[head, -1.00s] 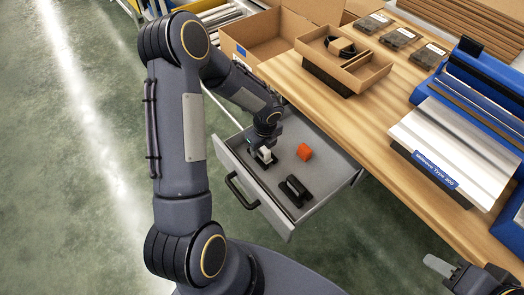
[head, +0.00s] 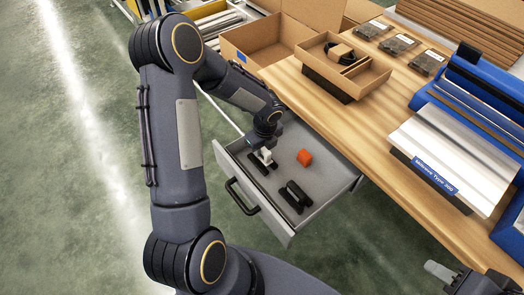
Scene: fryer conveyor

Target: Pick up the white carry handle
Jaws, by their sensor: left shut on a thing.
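My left gripper (head: 262,158) points down into the open grey drawer (head: 328,193) and is shut on the white carry handle (head: 266,155). Only a small white part of the handle shows between the dark parts at the gripper's tip. I cannot tell whether it is clear of the drawer floor. My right gripper (head: 440,271) is partly in view at the lower right edge, away from the drawer, and its opening cannot be made out.
A cardboard box (head: 262,37) stands behind.

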